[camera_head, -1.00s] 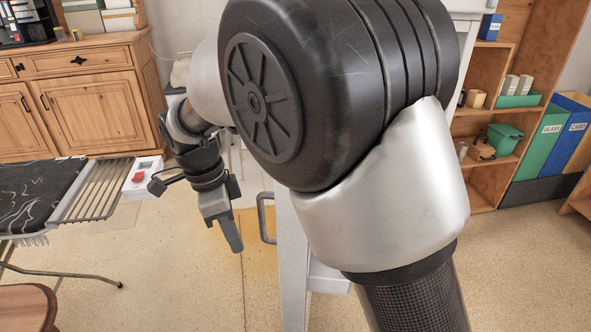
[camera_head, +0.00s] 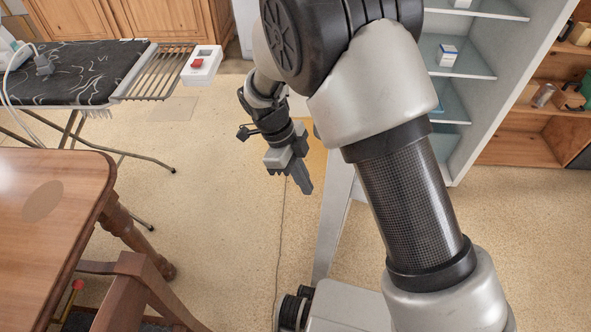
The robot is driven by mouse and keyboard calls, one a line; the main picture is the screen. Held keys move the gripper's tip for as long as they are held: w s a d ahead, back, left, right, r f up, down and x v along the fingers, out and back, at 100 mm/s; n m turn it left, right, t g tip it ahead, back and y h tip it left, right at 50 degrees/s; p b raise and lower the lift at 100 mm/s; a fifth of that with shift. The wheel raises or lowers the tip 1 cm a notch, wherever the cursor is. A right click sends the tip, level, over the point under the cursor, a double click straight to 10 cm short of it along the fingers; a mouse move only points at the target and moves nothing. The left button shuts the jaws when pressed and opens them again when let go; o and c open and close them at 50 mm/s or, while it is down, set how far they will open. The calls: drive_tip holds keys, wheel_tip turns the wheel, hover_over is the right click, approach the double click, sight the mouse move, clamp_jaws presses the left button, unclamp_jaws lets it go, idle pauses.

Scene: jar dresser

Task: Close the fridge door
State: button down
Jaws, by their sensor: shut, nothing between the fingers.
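The white fridge (camera_head: 535,75) stands at the upper right with its inside and glass shelves showing. Its door (camera_head: 333,215) is open and swung out toward me. I see it nearly edge-on as a narrow, slanted white strip, and my arm covers part of it. My gripper (camera_head: 304,186) is shut and empty, pointing down just left of the door. I cannot tell whether it touches the door. The door's handle is not clearly visible. A small white and blue box (camera_head: 447,55) stands on a fridge shelf.
A wooden table (camera_head: 50,200) and a chair (camera_head: 140,290) fill the lower left. An ironing board (camera_head: 70,75) with a white and red item (camera_head: 202,65) on its end stands behind them. Wooden shelving (camera_head: 530,135) is at the right. The floor (camera_head: 225,200) left of the door is bare.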

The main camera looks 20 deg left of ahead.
drive_tip(key=shift+s+d+r, duration=0.1)
drive_tip(key=shift+d+r, duration=0.05)
drive_tip(key=shift+d, duration=0.65)
drive_tip(key=shift+d+r, duration=0.1)
drive_tip(key=shift+d, duration=0.7)
drive_tip(key=shift+d, duration=0.1)
